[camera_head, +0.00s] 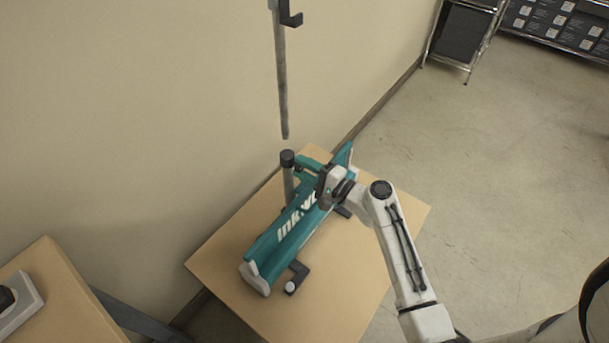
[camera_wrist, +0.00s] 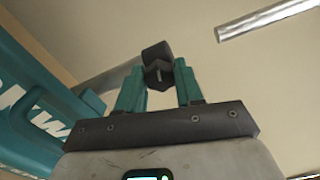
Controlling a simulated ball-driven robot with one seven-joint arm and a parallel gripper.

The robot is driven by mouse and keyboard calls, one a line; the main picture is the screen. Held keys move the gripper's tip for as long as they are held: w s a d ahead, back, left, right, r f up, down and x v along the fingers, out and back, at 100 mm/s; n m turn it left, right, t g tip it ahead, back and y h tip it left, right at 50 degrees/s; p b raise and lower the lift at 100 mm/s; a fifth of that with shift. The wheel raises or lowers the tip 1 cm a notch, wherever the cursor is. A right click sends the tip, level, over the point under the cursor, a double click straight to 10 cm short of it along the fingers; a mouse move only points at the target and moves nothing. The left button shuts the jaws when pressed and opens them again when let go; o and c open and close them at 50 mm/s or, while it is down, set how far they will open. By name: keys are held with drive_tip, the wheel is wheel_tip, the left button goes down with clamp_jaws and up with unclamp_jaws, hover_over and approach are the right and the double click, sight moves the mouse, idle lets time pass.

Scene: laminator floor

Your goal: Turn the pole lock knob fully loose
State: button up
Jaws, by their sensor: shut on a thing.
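In the wrist view, the pole lock knob (camera_wrist: 157,76) is a small dark faceted piece with a light mark on its face. My gripper (camera_wrist: 160,80) has its teal fingers on either side of it, shut on it. Behind the knob is a dark round collar (camera_wrist: 156,51) on a grey post (camera_wrist: 112,74). In the head view the collar (camera_head: 287,158) tops the short upright post (camera_head: 288,186) beside the teal machine (camera_head: 290,232). My gripper (camera_head: 326,184) is over the machine's far part, right of the post. I cannot make out the knob there.
The machine stands on a wooden table (camera_head: 335,295). A thin grey pole (camera_head: 281,85) with a dark hook (camera_head: 291,18) is above the post, near the wall. Another wooden table (camera_head: 60,300) is at lower left. A metal rack (camera_head: 466,32) stands at the back; the floor on the right is clear.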

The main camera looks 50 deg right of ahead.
drive_tip(key=shift+f+n+b, duration=0.2)
drive_tip(key=shift+n+b, duration=0.95)
drive_tip(key=shift+n, duration=0.15)
drive_tip(key=shift+r, duration=0.1)
drive_tip(key=o, duration=1)
drive_tip(key=s+b, duration=0.1)
drive_tip(key=s, duration=0.9)
drive_tip(key=shift+s+d, duration=0.15)
drive_tip(key=shift+s, duration=0.25)
